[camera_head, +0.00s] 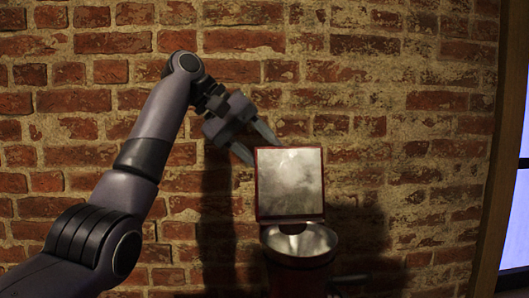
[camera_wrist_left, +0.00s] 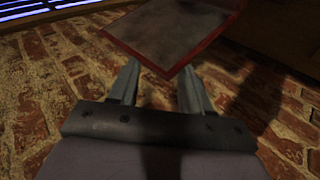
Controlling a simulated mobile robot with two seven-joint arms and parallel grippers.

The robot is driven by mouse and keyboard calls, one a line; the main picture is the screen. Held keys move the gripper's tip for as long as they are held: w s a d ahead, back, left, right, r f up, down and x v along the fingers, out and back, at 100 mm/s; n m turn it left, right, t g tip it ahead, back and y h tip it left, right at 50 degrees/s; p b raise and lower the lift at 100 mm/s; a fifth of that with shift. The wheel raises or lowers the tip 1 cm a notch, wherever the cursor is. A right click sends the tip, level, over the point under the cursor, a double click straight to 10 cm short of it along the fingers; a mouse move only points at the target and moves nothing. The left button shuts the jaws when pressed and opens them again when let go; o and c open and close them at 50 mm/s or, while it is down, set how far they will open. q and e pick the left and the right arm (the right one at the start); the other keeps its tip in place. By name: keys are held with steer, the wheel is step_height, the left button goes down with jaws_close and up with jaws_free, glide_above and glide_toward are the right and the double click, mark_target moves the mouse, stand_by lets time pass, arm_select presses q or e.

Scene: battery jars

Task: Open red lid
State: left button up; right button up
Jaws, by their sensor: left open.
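The red lid (camera_head: 290,183) stands raised, close to upright, in the head view. Its red edge frames a grey, scuffed metal face. Below it is a red jar (camera_head: 300,275) with a round metal bowl-shaped mouth (camera_head: 300,240), which shows uncovered. My left gripper (camera_head: 266,154) is open at the lid's upper left corner; its fingertips are partly hidden by the lid. In the left wrist view, the lid (camera_wrist_left: 178,28) spans the top with its corner pointing between the open fingers (camera_wrist_left: 160,68). Contact cannot be told. My right gripper is not in view.
A brick wall (camera_head: 400,110) fills the background. A wooden post (camera_head: 490,160) and a bright window or screen (camera_head: 517,220) stand at the far right. The space to the right of the lid looks clear. The area low by the jar is dark.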

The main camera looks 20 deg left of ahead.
arm_select(q)
steer(key=a+r+p, duration=0.2)
steer(key=a+r, duration=0.3)
steer(key=a, duration=0.1)
steer(key=shift+s+r, duration=0.35)
steer(key=shift+s, duration=0.1)
stand_by(0.4)
steer(key=shift+f, duration=0.1)
stand_by(0.4)
